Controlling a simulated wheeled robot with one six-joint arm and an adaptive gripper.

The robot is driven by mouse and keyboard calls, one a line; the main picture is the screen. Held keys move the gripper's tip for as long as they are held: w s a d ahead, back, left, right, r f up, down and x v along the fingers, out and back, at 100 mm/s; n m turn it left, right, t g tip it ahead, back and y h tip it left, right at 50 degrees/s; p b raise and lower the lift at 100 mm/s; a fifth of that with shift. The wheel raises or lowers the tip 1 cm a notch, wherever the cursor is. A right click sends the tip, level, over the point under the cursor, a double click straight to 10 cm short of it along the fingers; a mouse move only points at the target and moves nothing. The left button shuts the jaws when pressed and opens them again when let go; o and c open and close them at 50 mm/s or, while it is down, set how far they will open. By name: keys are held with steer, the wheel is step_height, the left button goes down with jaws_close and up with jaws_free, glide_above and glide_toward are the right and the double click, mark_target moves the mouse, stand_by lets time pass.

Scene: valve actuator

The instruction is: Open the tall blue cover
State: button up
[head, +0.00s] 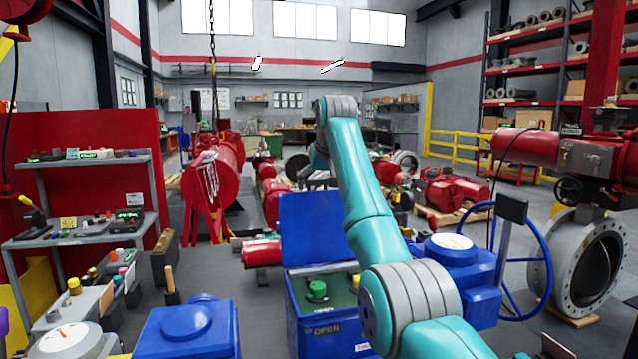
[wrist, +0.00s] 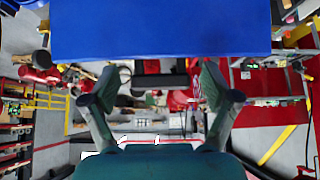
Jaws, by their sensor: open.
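The tall blue cover (head: 310,228) stands upright at the back edge of a blue control box (head: 330,335) in the head view. My gripper (wrist: 155,85) is open and empty in the wrist view. A broad blue surface (wrist: 160,28), probably the cover, spans the top of that view beyond the fingertips, with no visible contact. In the head view my arm passes right of the cover, and the gripper is mostly hidden behind the arm's far end.
A blue actuator with a handwheel (head: 545,262) stands close on the right. Another blue housing (head: 187,328) is at the front left. A grey bench (head: 85,235) stands at the left. Red machinery and a large grey valve (head: 585,265) are around. Some floor is clear left of the box.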

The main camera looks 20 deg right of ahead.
steer(key=shift+r, duration=0.15)
steer(key=v, duration=1.1)
steer(key=shift+s+r, duration=0.25)
steer(key=shift+s, duration=0.1)
steer(key=shift+d, duration=0.1)
